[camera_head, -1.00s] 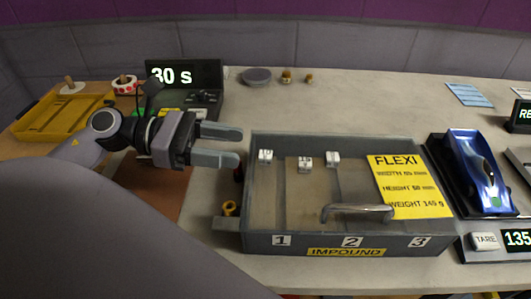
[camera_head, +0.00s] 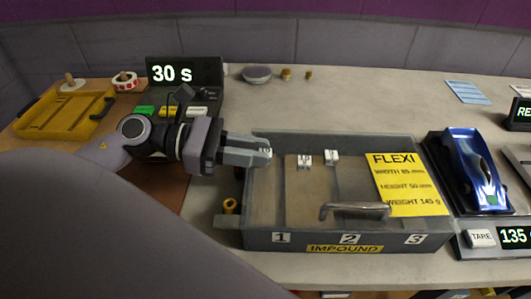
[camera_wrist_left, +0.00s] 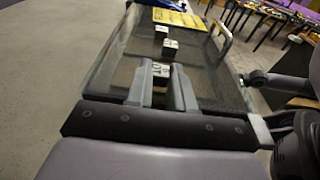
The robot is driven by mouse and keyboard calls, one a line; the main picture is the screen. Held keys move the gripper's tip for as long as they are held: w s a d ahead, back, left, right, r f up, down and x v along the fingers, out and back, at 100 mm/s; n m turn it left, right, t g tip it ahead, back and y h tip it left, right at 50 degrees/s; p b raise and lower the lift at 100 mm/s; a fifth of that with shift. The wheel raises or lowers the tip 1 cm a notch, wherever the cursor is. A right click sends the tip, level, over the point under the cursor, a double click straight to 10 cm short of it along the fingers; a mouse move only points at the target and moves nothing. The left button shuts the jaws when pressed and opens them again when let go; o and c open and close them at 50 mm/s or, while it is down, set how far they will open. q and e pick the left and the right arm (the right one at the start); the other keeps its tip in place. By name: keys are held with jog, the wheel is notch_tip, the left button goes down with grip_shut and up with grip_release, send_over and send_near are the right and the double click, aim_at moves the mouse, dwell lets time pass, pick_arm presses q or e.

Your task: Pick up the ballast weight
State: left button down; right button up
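Several small white-topped weights stand at the impound box (camera_head: 262,241). The nearest one, marked 10 (camera_head: 266,151), is at the fingertips of my left gripper (camera_head: 262,152). In the left wrist view this weight (camera_wrist_left: 160,70) shows between and just beyond the two fingertips of the left gripper (camera_wrist_left: 159,72), which look apart with a gap between them. Two other weights stand to its right, one in the middle (camera_head: 304,160) and one farther right (camera_head: 331,156); they also show beyond it in the wrist view. My right gripper is not in view.
The box has a metal handle (camera_head: 354,209) and a yellow FLEXI card (camera_head: 407,185). A blue car (camera_head: 474,172) stands at the right near a scale display (camera_head: 513,236). A timer (camera_head: 184,73) and yellow tray (camera_head: 62,115) are at the left.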

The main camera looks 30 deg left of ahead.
pick_arm(q)
jog(key=shift+r, duration=0.1)
dwell(0.3)
notch_tip(320, 180, up, 20)
jog(key=p, duration=0.1)
dwell(0.3)
